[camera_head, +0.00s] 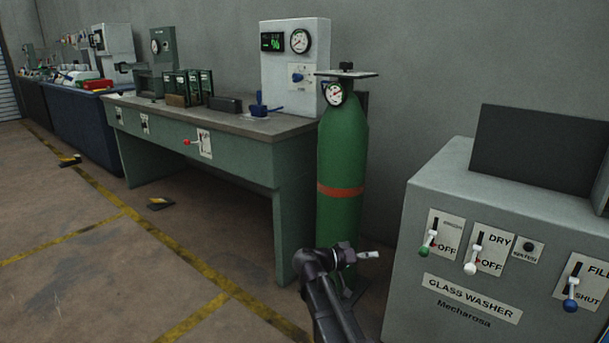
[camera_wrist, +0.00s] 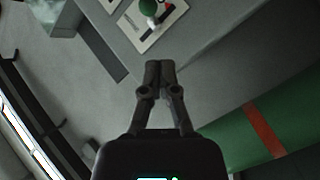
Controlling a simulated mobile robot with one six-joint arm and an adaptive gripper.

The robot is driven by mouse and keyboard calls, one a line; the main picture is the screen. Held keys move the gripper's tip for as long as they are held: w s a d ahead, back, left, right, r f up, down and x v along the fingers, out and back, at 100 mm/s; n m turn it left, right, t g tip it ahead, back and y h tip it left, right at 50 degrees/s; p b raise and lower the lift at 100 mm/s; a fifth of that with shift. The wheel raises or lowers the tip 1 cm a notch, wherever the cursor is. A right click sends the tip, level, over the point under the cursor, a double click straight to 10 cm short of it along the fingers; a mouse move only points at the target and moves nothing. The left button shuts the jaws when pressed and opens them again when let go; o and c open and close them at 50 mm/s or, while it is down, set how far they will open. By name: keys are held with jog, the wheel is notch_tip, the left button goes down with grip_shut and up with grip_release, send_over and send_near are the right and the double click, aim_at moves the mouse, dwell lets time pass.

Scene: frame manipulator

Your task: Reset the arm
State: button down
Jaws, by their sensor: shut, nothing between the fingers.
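My arm rises at the bottom middle of the head view, in front of the green gas cylinder (camera_head: 342,165). The end of the arm is by the cylinder's lower part, left of the glass washer (camera_head: 436,240). In the wrist view my gripper (camera_wrist: 158,68) has its two dark fingers together, with nothing between them. The fingertips point toward the washer's grey body (camera_wrist: 205,40), near a white lever plate with a green knob (camera_wrist: 148,7). The cylinder with its red band (camera_wrist: 265,130) shows at the lower right of the wrist view.
A green workbench (camera_head: 230,160) with a gauge box (camera_head: 290,70) stands left of the cylinder. The washer front carries several levers, including a white-knobbed one (camera_head: 470,268) and a blue-knobbed one (camera_head: 570,305). The floor (camera_head: 110,280) at the left is mostly open, with yellow lines.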

jog(key=s+d+f+n+g+y+p, duration=0.2)
jog(key=s+f+y, duration=0.4)
jog(key=s+f, duration=0.15)
jog(key=s+a+f+n+g+y+p, duration=0.2)
jog(key=s+a+f+n+y+p, duration=0.15)
jog(key=s+a+y, duration=0.55)
notch_tip(320, 180, up, 38)
jog(key=d+y+p, duration=0.1)
jog(key=p, duration=3.6)
jog(key=shift+w+f, duration=0.15)
jog(key=shift+w, duration=0.15)
jog(key=shift+d, duration=0.1)
